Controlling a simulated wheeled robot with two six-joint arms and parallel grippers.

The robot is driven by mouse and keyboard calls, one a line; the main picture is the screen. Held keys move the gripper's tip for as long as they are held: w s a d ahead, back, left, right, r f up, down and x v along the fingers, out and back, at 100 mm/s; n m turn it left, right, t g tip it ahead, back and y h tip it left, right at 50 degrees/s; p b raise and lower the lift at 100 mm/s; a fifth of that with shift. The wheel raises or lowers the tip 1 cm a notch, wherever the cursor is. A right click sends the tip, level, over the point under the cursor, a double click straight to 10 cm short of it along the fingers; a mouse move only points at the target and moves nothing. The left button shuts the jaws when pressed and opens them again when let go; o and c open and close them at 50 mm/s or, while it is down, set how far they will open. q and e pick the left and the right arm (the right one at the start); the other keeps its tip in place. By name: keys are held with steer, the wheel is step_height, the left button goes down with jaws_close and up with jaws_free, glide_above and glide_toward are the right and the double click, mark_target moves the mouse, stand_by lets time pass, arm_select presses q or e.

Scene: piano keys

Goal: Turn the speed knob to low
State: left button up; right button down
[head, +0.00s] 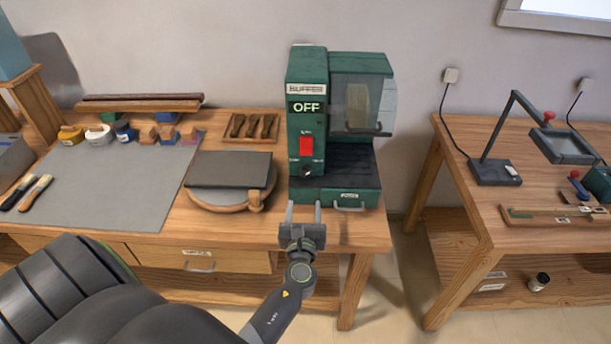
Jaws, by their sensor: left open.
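The green buffer machine (308,75) stands at the right end of the left workbench. Its display (306,107) reads OFF. A red switch (306,146) sits below the display. The small dark speed knob (306,171) is below the switch, low on the front panel; its pointer is too small to read. My left gripper (304,212) is open and empty, with two fingers pointing up toward the machine's base. It is below and in front of the knob, apart from it. My right gripper is not in view.
A round board with a dark slab (228,170) lies left of the machine. A grey mat (100,190) covers the bench's left part. The machine's drawer handle (348,208) juts out right of my gripper. A second table (470,190) stands right, past a gap.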

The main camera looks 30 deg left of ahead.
mark_target(306, 175)
arm_select(q)
steer(key=p+x, duration=0.1)
steer(key=x, duration=1)
steer(key=shift+w, duration=0.25)
steer(key=shift+f, duration=0.1)
steer(key=c, duration=1)
